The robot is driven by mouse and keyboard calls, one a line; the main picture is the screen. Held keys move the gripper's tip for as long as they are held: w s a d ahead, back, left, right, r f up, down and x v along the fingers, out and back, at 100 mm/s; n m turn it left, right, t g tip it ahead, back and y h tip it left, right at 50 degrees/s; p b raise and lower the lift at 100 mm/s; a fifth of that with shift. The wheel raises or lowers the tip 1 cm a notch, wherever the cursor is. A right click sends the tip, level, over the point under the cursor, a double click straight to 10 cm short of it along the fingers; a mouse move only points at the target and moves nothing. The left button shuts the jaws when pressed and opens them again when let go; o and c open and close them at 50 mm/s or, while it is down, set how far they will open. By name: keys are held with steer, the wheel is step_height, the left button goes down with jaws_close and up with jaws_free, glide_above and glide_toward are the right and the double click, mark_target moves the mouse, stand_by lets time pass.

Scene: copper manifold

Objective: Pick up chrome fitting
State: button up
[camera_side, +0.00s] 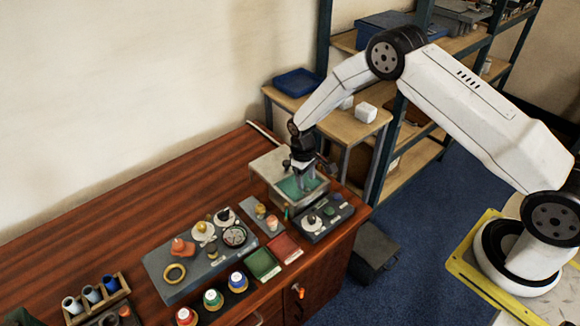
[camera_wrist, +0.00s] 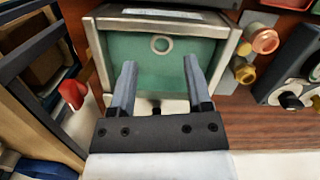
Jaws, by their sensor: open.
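A small pale ring (camera_wrist: 161,44), which looks like the chrome fitting, lies on the green floor of a metal-walled box (camera_wrist: 226,62). My gripper (camera_wrist: 159,62) is open and empty. In the wrist view its two fingers are spread on either side of the ring's line, with the ring just beyond their tips. In the side view my gripper (camera_side: 304,178) points down over the box (camera_side: 268,166) at the right end of the wooden bench. The ring cannot be made out there. The height of the fingertips above the box floor is hard to tell.
The box walls stand close around my gripper. A copper fitting (camera_wrist: 265,40) and a brass fitting (camera_wrist: 245,73) sit just right of the box in the wrist view. A dark tray (camera_side: 325,222) is beside it. A grey board (camera_side: 190,278) holds several parts. The bench's back left is clear.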

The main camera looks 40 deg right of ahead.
mark_target(306, 190)
steer(key=shift+f, duration=0.2)
steer(key=shift+s+f, duration=0.15)
steer(key=shift+f, duration=1.1)
steer(key=shift+s+f, duration=0.15)
steer(key=shift+f, duration=1.1)
jaws_close()
